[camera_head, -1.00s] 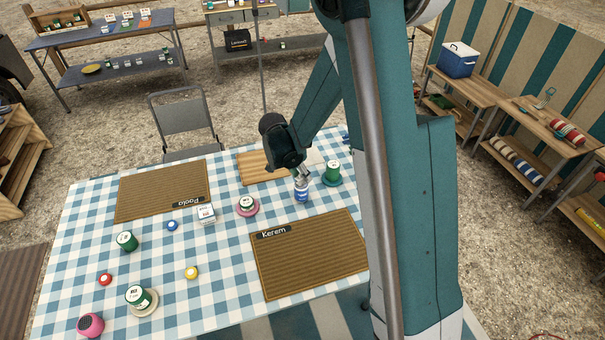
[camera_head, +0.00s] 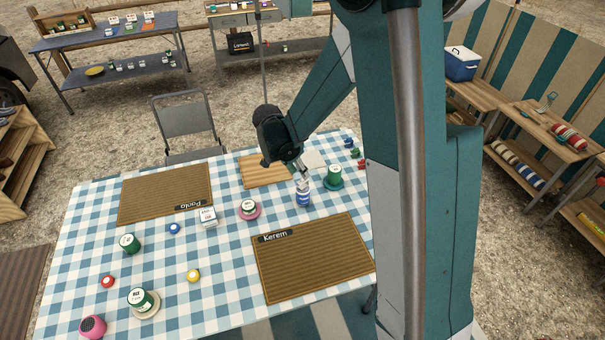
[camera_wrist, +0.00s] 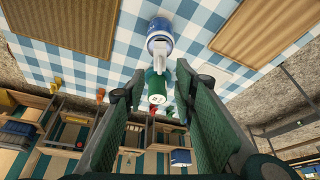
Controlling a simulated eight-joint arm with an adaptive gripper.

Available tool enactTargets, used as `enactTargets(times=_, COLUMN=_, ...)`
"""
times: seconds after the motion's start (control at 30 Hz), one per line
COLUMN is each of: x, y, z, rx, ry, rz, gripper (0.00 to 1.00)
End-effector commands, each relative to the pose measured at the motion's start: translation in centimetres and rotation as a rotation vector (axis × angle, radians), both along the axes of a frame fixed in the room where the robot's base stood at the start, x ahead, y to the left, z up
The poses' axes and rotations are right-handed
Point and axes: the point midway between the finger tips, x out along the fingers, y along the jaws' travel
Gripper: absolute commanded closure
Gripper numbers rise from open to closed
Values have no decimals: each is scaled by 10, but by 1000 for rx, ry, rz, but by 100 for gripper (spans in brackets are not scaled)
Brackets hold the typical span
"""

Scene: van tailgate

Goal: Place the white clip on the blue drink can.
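The blue drink can (camera_head: 303,199) stands upright on the checked tablecloth, beyond the Kerem placemat. It also shows at the top of the wrist view (camera_wrist: 160,36). A small whitish piece, apparently the white clip (camera_head: 302,184), shows at the can's top, just below my gripper (camera_head: 297,171).
A green can on a green saucer (camera_head: 333,177) stands close right of the blue can. A pink saucer (camera_head: 249,211) with a can is to its left. The wooden board (camera_head: 262,172) lies behind. The Kerem placemat (camera_head: 313,258) in front is bare.

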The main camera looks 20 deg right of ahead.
Motion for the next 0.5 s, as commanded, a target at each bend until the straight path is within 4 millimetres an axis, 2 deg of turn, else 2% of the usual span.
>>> enactTargets(times=0.3, x=-7, y=15, z=40, rx=0, ry=0, rz=0, gripper=72)
enactTargets(times=0.5, x=-9, y=21, z=55, rx=0, ry=0, rz=1, gripper=72)
